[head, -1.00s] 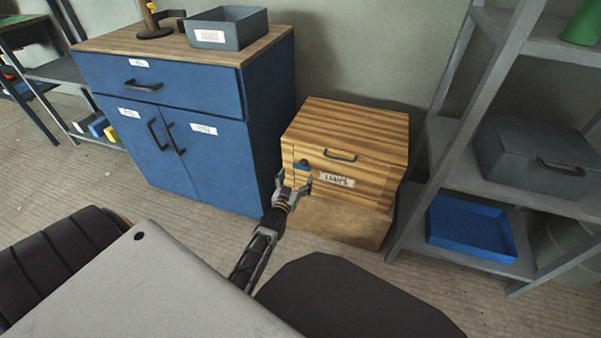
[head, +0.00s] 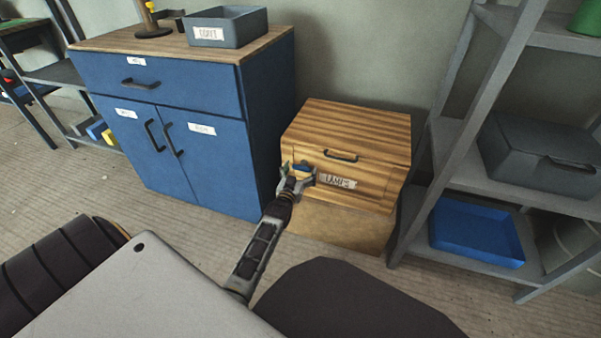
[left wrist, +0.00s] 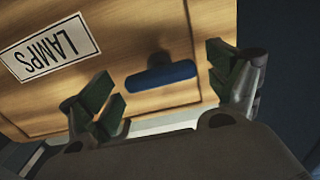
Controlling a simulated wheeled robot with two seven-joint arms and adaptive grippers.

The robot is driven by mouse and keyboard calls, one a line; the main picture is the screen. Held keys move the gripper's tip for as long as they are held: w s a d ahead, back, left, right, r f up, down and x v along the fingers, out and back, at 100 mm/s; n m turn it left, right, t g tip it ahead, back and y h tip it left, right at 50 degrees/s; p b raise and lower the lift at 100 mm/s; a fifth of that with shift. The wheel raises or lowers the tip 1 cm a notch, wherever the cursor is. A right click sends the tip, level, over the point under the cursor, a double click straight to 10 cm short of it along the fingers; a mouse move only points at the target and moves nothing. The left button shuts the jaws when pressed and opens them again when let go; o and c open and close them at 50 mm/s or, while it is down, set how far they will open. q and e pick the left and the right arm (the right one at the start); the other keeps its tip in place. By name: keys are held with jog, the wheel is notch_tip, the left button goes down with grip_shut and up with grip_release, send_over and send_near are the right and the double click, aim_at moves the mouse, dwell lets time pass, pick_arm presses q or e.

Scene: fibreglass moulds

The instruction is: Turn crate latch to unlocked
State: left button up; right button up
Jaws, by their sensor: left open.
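The wooden crate (head: 345,150) has a striped lid, a dark handle and a label; in the left wrist view the label (left wrist: 50,47) reads LAMPS. The crate latch (left wrist: 160,76) is a blue bar on a dark pivot, lying nearly level across the wrist picture. My left gripper (head: 300,170) is at the crate's front left, largely covering the latch in the head view. In the left wrist view the open left gripper (left wrist: 165,90) has one green-padded finger on either side of the latch, with gaps to both ends. My right gripper is not in view.
A blue cabinet (head: 190,125) with a wooden top stands left of the crate and carries a grey bin (head: 225,27). A grey shelf rack (head: 455,155) stands close on the right, holding a dark case (head: 535,155) and a blue tray (head: 475,232). Floor is clear in front of the cabinet.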

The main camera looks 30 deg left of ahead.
pick_arm(q)
jog(key=c, duration=1)
